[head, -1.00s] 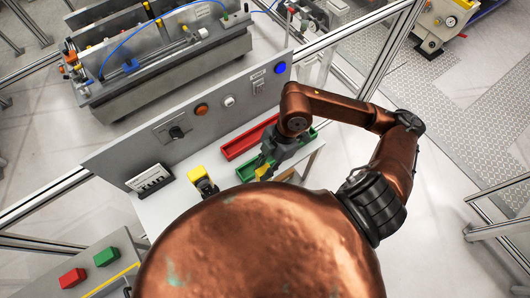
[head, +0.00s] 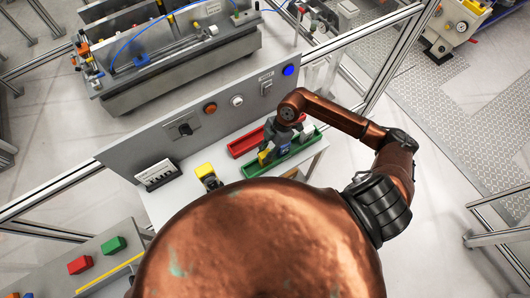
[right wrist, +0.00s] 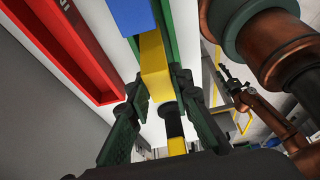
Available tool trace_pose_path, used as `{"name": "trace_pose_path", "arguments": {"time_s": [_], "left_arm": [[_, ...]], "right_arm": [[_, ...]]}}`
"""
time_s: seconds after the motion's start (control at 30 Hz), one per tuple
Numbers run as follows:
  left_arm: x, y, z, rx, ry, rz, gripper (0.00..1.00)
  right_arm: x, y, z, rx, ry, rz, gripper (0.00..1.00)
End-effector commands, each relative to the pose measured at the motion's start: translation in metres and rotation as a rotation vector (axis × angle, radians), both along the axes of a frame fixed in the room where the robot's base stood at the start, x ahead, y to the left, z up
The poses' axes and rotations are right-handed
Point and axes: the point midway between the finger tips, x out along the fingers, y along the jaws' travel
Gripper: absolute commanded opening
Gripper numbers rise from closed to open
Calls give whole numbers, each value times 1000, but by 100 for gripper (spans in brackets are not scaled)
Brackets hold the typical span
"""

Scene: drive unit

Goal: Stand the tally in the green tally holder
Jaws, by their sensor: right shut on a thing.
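The green tally holder (head: 296,158) is a long narrow tray on the white table, in front of the red one. My right gripper (head: 268,149) is over its near left part, shut on a yellow tally (head: 263,157). In the right wrist view, the yellow tally (right wrist: 154,65) is between the fingertips (right wrist: 160,82), lined up with the green holder's channel (right wrist: 166,20). A blue block (right wrist: 130,15) is just beyond it. I cannot tell whether the yellow tally touches the holder's floor.
The red holder (head: 243,146) runs alongside, towards the grey panel (head: 140,150) with knobs and buttons. A yellow box with a dark front (head: 205,172) stands on the table to the left. A white card rack (head: 156,174) is by the panel. Bare table lies between.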

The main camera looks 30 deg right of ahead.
Motion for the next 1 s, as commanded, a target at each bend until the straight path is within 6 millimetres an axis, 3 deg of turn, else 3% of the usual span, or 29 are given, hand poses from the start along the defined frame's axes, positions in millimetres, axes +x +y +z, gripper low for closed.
{"name": "trace_pose_path", "arguments": {"time_s": [0.3, 0.33, 0.57, 0.83, 1.0], "left_arm": [[1, 0, 0, 0, -1, 0, 37], [1, 0, 0, 0, -2, 0, 37], [1, 0, 0, 0, -1, 0, 37], [1, 0, 1, 0, -1, 0, 37], [1, 0, -3, 0, -1, 0, 37]], "right_arm": [[0, 0, -4, 0, 0, 1, 0], [0, 0, -4, -1, 0, 1, 22], [0, 0, -3, -1, 0, 0, 37], [0, 0, -2, -1, 0, 0, 37], [1, -6, 10, -2, -4, 1, 37]]}}
